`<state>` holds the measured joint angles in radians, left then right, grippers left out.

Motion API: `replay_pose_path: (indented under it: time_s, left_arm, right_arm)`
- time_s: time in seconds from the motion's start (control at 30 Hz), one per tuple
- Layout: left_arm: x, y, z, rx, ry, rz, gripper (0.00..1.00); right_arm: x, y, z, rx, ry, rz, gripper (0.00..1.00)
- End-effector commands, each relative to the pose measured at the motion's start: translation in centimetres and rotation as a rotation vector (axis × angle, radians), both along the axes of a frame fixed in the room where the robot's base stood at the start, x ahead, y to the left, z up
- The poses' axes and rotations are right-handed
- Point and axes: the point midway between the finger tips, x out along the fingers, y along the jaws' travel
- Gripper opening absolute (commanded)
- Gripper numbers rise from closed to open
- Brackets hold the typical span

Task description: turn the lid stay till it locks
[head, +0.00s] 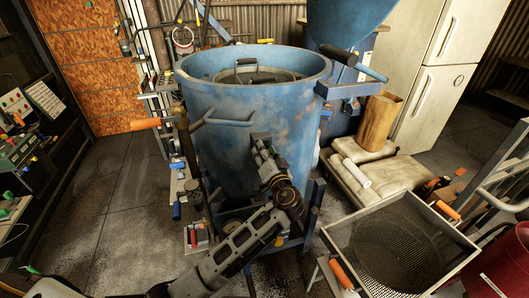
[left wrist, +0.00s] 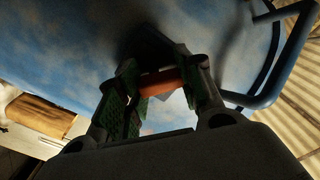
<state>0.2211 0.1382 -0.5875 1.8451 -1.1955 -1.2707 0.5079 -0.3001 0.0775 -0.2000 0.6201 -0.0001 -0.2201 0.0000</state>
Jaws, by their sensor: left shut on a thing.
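The large blue pot (head: 255,125) stands upright in the middle of the head view, with a lid that has a dark handle (head: 246,63) at its open top. My left gripper (head: 261,142) is in front of the pot's wall. In the left wrist view, my left gripper (left wrist: 162,88) is shut on a short orange-red grip (left wrist: 160,81), close to the blue wall. In the head view this grip is hidden behind the gripper. I cannot tell for certain that it is part of the lid stay. My right gripper is in neither view.
A mesh tray (head: 345,262) stands lower right. The floor (head: 115,195) at left is clear.

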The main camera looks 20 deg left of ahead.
Motion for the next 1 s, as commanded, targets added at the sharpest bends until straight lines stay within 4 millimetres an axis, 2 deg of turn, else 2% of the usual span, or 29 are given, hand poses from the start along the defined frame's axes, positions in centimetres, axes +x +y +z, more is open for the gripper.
replay_pose_path:
  time_s: [1.0]
  left_arm:
    - [0.3,-0.3,0.6,0.677,0.458,0.003,0.12]
  right_arm:
    - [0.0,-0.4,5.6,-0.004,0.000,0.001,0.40]
